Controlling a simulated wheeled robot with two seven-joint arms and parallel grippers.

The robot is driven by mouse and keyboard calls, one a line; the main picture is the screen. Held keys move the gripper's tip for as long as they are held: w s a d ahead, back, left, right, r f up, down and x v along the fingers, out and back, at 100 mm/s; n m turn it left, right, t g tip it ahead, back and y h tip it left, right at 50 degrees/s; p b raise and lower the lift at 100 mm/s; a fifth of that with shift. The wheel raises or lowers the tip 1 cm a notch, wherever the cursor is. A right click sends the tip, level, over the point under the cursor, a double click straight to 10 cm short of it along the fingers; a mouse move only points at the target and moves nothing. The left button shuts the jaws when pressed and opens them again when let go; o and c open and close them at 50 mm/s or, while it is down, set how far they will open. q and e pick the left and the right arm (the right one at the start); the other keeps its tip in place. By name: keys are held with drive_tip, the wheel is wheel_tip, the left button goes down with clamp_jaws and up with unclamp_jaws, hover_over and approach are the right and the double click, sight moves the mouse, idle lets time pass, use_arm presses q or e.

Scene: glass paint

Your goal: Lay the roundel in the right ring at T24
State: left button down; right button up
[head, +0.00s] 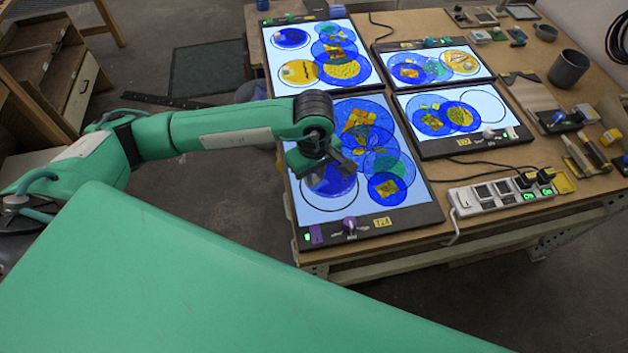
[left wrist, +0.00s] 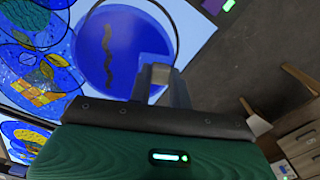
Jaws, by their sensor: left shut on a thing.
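The near light panel (head: 408,217) glows white and bears a small yellow label, hard to read. A clear blue roundel (head: 327,186) with a dark wavy streak (left wrist: 109,52) is at its left side. My left gripper (head: 334,163) points down over the roundel and is shut on its edge; in the left wrist view its fingers (left wrist: 157,79) meet the edge. A black ring outline (head: 299,203) shows around part of the roundel, which overlaps it and looks off-centre. I cannot tell whether the roundel touches the panel. My right gripper is not in view.
Overlapping blue and amber discs (head: 366,135) cover the panel's right part. Other lit panels stand behind and to the right, one with an empty ring (head: 482,106). A power strip (head: 500,193), a grey cup (head: 568,69) and tools occupy the table's right side.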

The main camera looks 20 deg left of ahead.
sight(314, 186)
use_arm(q)
wheel_tip(314, 186, down, 4)
drive_tip(key=shift+f+p, duration=0.1)
drive_tip(key=shift+p, duration=0.5)
drive_tip(key=shift+f+b, duration=0.2)
drive_tip(key=shift+b, duration=0.1)
drive_tip(key=c, duration=1.3)
unclamp_jaws()
drive_tip(key=shift+r, duration=0.15)
